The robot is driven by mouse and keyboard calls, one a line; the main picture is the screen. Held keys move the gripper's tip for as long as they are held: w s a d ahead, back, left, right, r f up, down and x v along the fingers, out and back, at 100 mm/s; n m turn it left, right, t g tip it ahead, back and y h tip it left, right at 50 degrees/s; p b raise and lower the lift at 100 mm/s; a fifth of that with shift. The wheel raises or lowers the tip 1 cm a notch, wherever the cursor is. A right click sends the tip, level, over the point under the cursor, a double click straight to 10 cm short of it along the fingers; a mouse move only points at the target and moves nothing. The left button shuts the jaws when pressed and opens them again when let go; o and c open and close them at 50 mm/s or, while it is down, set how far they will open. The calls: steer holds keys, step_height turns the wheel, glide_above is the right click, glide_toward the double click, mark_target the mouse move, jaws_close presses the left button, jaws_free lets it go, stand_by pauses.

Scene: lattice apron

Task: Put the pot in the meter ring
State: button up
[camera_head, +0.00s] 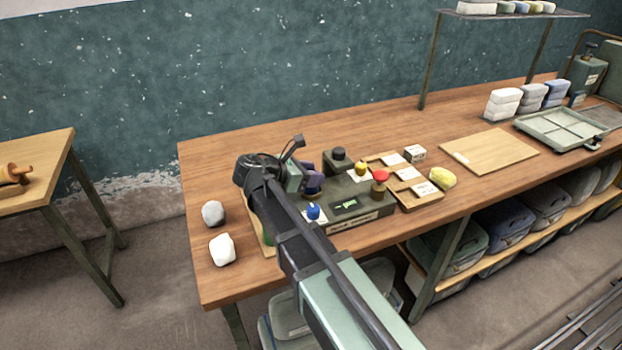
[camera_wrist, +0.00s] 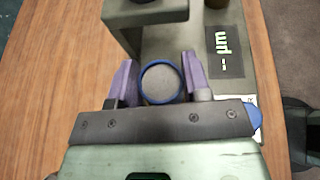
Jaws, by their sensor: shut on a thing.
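The meter is a dark grey-green box with a lit display (camera_head: 345,205) on the bench. In the wrist view the meter (camera_wrist: 205,70) lies below my gripper, with its display (camera_wrist: 225,52) to the right. My gripper (camera_wrist: 160,82) has purple fingers shut on a round grey thing with a blue rim, which I take as the pot (camera_wrist: 160,84). I see it from above. The meter ring cannot be told apart, nor whether the pot touches the meter.
A wooden board (camera_head: 490,151) lies farther right.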

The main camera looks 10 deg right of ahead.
steer(key=shift+f, duration=0.2)
steer(key=o, duration=0.9)
steer(key=shift+a+r, duration=0.2)
steer(key=shift+r, duration=0.2)
steer(key=p+v, duration=0.4)
steer(key=v, duration=0.7)
steer(key=shift+s+a+p, duration=0.1)
steer(key=shift+a+p, duration=0.15)
steer(key=shift+p, duration=0.05)
